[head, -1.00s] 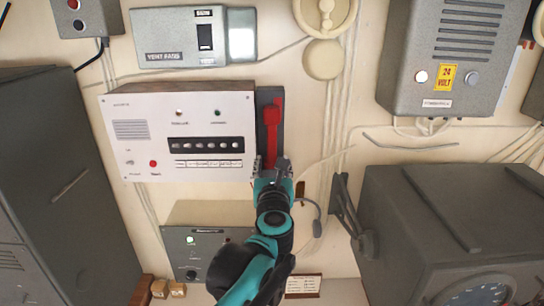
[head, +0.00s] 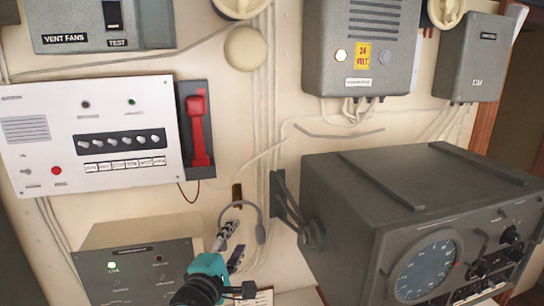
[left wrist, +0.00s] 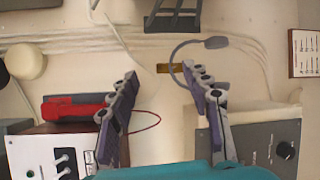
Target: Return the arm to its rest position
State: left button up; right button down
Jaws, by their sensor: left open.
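My left gripper (head: 229,248) shows low in the middle of the head view, with its teal arm coming up from the bottom edge. In the left wrist view its two fingers (left wrist: 165,100) stand wide apart with nothing between them. The red handset (head: 198,131) sits in its dark cradle at the right end of the white panel, above and left of the gripper and apart from it. It also shows at the left in the left wrist view (left wrist: 75,108). My right gripper is in neither view.
A white intercom panel (head: 88,140) is on the wall at left. A grey box with a green light (head: 140,272) stands below it, close to my arm. A large grey radar unit (head: 400,215) juts out at right. A gooseneck cable (head: 250,212) rises just behind the gripper.

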pick_arm(q)
jog(key=s+a+f+m+g+b, duration=0.1)
jog(key=s+f+m+g+b, duration=0.35)
jog(key=f, duration=0.75)
jog(key=s+f+m+g+b, duration=0.1)
jog(key=s+f+m+b, duration=0.5)
jog(key=f, duration=0.6)
jog(key=s+a+f+m+g+y+b, duration=0.2)
jog(key=s+a+f+m, duration=0.1)
jog(key=f, duration=0.5)
jog(key=s+a+f+m+g+y+b, duration=0.1)
jog(key=s+a+f+m+g+b, duration=0.1)
jog(key=f, duration=0.7)
jog(key=s+a+m+b, duration=0.1)
jog(key=s+a+m, duration=0.1)
jog(key=shift+s+a+f+y, duration=0.2)
jog(key=shift+s+a+y, duration=0.1)
jog(key=shift+s+y, duration=0.1)
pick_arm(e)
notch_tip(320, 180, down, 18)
